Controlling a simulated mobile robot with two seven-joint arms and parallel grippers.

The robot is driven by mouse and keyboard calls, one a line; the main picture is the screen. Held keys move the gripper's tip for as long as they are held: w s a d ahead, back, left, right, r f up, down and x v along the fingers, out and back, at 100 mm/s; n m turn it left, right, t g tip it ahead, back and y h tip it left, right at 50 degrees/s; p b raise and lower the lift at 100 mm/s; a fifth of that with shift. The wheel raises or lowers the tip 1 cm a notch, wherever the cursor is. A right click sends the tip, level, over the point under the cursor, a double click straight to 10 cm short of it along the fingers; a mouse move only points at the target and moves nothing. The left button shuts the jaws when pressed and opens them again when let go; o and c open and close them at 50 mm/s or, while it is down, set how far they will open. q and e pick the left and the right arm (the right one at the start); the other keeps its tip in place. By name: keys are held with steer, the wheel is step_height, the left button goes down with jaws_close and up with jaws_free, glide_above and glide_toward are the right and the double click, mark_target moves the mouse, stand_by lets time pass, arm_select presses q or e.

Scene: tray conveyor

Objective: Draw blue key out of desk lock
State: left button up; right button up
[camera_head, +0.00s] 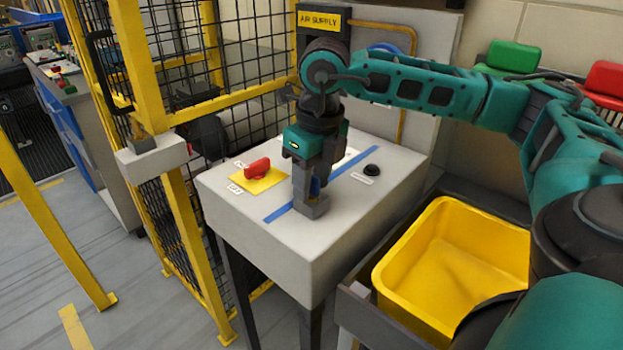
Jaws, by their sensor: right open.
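My right gripper (311,206) points straight down at the top of the light grey desk (235,205). It is open, with its fingers low over the desk surface. A small patch of blue (316,186) shows between the fingers and looks like part of the blue key. The rest of the key and the desk lock are hidden behind the fingers, so I cannot tell how deep the key sits. My left gripper is out of view.
A red rotary switch (257,169) on a yellow plate sits left of the gripper; a black button (372,170) sits right. Blue tape (279,213) crosses the desk. A yellow bin (402,238) stands to the right, and a yellow-framed mesh fence (185,240) to the left.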

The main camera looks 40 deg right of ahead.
steer(key=shift+f, duration=0.1)
jaws_close()
stand_by(0.3)
steer(key=shift+r, duration=0.25)
steer(key=shift+r+p, duration=0.65)
steer(key=shift+r, duration=0.1)
steer(key=shift+r+p, duration=0.55)
steer(key=shift+r, duration=0.3)
steer(key=shift+r, duration=0.15)
